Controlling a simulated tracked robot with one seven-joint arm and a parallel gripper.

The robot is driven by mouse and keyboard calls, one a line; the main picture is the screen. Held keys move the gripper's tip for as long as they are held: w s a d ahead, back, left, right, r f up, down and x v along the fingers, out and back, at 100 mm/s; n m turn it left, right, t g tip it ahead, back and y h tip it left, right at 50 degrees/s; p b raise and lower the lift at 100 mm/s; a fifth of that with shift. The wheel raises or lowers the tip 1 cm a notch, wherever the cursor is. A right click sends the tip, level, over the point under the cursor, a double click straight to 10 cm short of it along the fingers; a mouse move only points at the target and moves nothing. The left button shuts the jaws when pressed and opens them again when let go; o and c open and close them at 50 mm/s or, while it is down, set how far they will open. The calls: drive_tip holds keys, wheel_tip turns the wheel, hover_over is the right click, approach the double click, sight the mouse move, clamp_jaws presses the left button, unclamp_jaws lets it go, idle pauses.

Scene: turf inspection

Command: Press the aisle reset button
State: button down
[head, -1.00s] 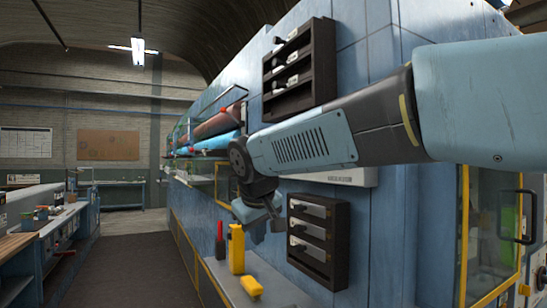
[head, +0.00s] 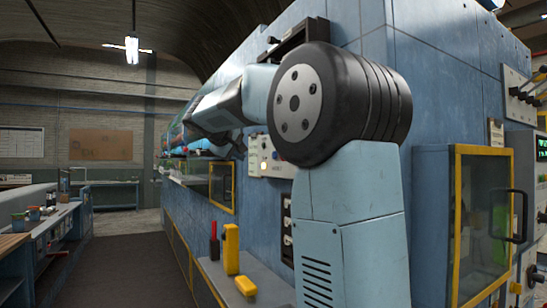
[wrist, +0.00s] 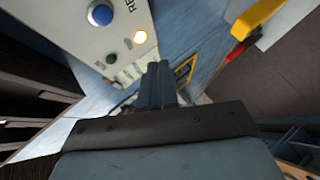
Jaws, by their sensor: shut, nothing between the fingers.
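A pale control panel (wrist: 85,40) fills the upper left of the wrist view. It carries a round blue button (wrist: 100,14) beside partly cut-off letters starting "RE". In the head view the panel (head: 254,160) is on the blue wall, partly covered by my arm, with the lit lamp showing. My fingertips cannot be made out there.
A yellow upright object (head: 232,249), a red-and-black tool (head: 214,241) and a yellow piece (head: 245,286) are on the ledge below. A yellow-framed glass cabinet (head: 456,225) stands right. Dark racks (wrist: 30,65) lie left in the wrist view. The aisle floor (head: 125,260) is clear.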

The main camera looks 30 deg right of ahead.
drive_tip(key=shift+w+r, duration=0.25)
drive_tip(key=shift+w, duration=0.1)
drive_tip(key=shift+d, duration=0.1)
drive_tip(key=d, duration=0.8)
drive_tip(key=shift+s+d, duration=0.25)
drive_tip(key=shift+d, duration=0.1)
drive_tip(key=shift+d, duration=0.15)
idle(1.9)
drive_tip(key=shift+d, duration=0.25)
drive_tip(key=shift+d, duration=0.55)
idle(1.1)
drive_tip(key=shift+a, duration=0.95)
drive_tip(key=shift+a, duration=0.1)
